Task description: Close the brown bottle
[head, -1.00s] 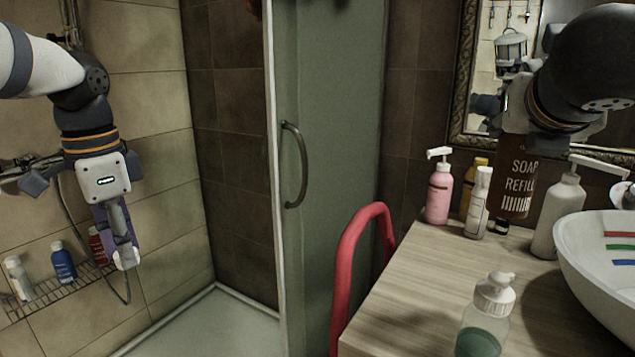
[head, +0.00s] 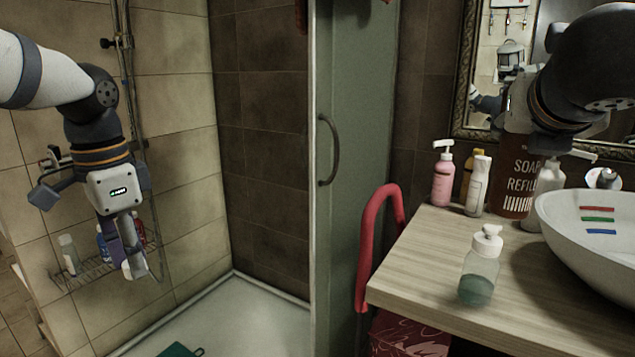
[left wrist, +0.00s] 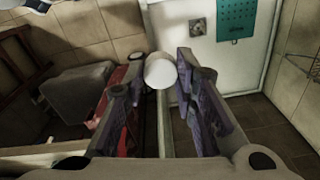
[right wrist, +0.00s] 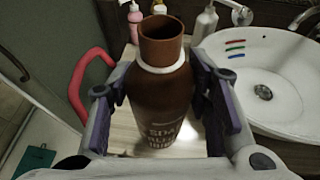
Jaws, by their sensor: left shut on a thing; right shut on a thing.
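The brown bottle (head: 514,190), labelled SOAP REFILL, is upright in my right gripper (head: 548,125). In the right wrist view the brown bottle (right wrist: 160,100) stands between the two fingers, with an open, uncapped neck and a white ring below it. I cannot tell whether its base touches the counter. My left gripper (head: 130,262) points down at the left, in front of the shower area and far from the bottle. It is shut on a white cap (head: 129,268). The cap (left wrist: 160,70) also shows between the fingertips in the left wrist view.
The wooden counter (head: 415,255) holds a pink pump bottle (head: 442,180), a white spray bottle (head: 477,187), a clear bottle with green liquid (head: 479,280) and a white basin (head: 575,230). A red rail (head: 364,245) stands at its left. A wire shelf (head: 88,275) is behind my left gripper.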

